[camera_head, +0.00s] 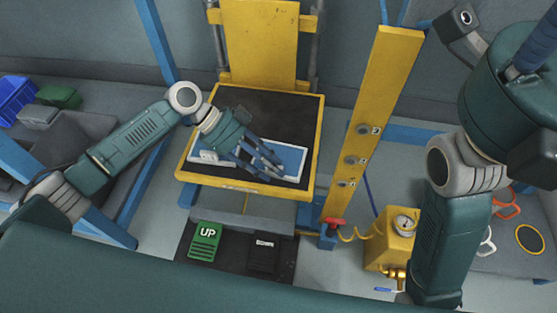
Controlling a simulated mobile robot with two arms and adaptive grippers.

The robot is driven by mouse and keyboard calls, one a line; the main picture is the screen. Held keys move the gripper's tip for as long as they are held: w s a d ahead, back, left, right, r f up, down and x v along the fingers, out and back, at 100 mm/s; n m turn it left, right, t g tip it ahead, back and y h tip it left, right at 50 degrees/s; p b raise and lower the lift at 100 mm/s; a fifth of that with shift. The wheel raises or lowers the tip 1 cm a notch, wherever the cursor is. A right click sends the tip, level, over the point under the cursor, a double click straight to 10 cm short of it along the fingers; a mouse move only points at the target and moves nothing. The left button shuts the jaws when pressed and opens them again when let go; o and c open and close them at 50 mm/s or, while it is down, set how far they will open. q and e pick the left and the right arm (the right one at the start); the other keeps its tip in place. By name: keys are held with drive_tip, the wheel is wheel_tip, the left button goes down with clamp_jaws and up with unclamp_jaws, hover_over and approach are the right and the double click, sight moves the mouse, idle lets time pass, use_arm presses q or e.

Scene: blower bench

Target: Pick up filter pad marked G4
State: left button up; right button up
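A flat blue and white panel (292,154) lies on the dark top of a yellow-rimmed platform (186,168) in the head view. It has a small pale label at its left end. I cannot read a G4 mark, so I cannot tell if it is the filter pad. My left gripper (274,169) reaches in from the left, low over the panel, and covers its middle. Its fingers look spread apart, with nothing seen between them. Whether the fingertips touch the panel is unclear. My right arm stands at the right; its gripper is out of view.
A yellow post (377,110) with several round fittings rises right of the platform. A yellow box with a gauge (399,237) stands by its foot. A green UP plate (204,240) lies below the platform. Blue (14,97) and green (59,96) bins stand far left.

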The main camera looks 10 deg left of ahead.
use_arm(q)
clamp_jaws()
drive_tip(key=shift+r, duration=0.1)
